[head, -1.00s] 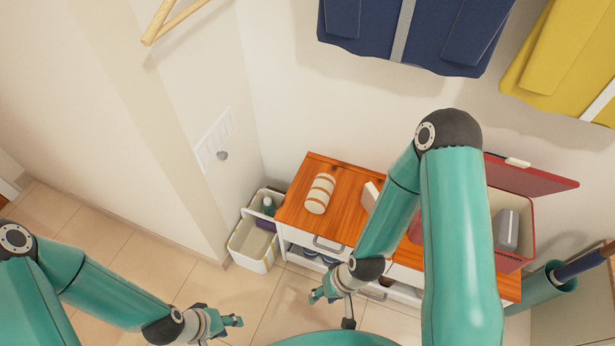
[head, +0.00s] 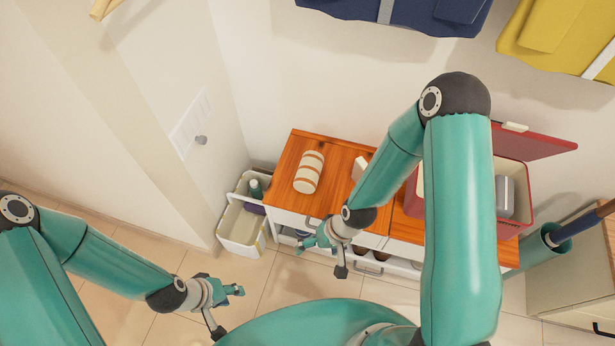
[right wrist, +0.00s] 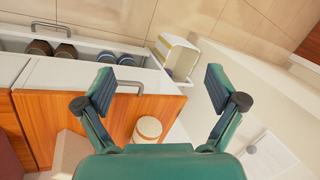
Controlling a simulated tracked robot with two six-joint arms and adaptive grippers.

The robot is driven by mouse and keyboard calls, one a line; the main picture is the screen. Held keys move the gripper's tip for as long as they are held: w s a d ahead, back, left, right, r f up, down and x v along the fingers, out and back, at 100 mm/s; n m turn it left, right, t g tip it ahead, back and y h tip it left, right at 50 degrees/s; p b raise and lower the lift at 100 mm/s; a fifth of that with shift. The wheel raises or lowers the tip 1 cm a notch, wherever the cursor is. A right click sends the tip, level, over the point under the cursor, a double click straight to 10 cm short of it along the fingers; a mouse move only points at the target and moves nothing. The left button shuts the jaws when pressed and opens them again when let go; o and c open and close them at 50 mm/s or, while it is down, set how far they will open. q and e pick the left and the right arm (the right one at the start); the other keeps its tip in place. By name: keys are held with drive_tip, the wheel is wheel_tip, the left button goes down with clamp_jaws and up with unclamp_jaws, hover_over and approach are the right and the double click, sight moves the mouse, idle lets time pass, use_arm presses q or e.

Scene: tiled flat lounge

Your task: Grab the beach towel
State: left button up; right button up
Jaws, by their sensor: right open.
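The beach towel (head: 309,172) is a cream roll with orange-brown stripes, lying on the left part of the wooden cabinet top. Its round end also shows in the right wrist view (right wrist: 148,128), low between the fingers and beyond them. My right gripper (head: 324,260) is open and empty, in front of the cabinet's drawers and apart from the towel. Its two fingers stand wide apart in the right wrist view (right wrist: 160,88). My left gripper (head: 226,308) is open and empty over the floor at the lower left, far from the towel.
The cabinet (head: 282,219) has a drawer or shelf of shoes (right wrist: 65,52) at its front. A white bin (head: 240,228) with bottles stands left of it. An open red cooler box (head: 512,180) stands at the right, partly behind my right arm. Coats (head: 410,12) hang above.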

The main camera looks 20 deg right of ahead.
drive_tip(key=w+f+b, duration=0.5)
drive_tip(key=w+b, duration=0.1)
drive_tip(key=w, duration=0.2)
drive_tip(key=m+t+h+b, duration=0.3)
drive_tip(key=m+h+b, duration=0.3)
drive_tip(key=b, duration=1.3)
approach(309, 167)
drive_tip(key=shift+n+h, duration=0.3)
drive_tip(key=shift+n, duration=0.4)
drive_tip(key=x, duration=0.3)
drive_tip(key=b+x, duration=0.1)
drive_tip(key=x, duration=0.2)
drive_tip(key=b+x, duration=0.1)
drive_tip(key=x, duration=0.2)
drive_tip(key=shift+a+f, duration=0.25)
drive_tip(key=shift+f, duration=0.15)
drive_tip(key=b+x, duration=0.2)
drive_tip(key=x, duration=0.3)
drive_tip(key=shift+w, duration=0.15)
use_arm(q)
wheel_tip(309, 167, down, 31)
drive_tip(key=shift+f, duration=0.2)
use_arm(e)
drive_tip(key=shift+a, duration=0.1)
drive_tip(key=c, duration=1.1)
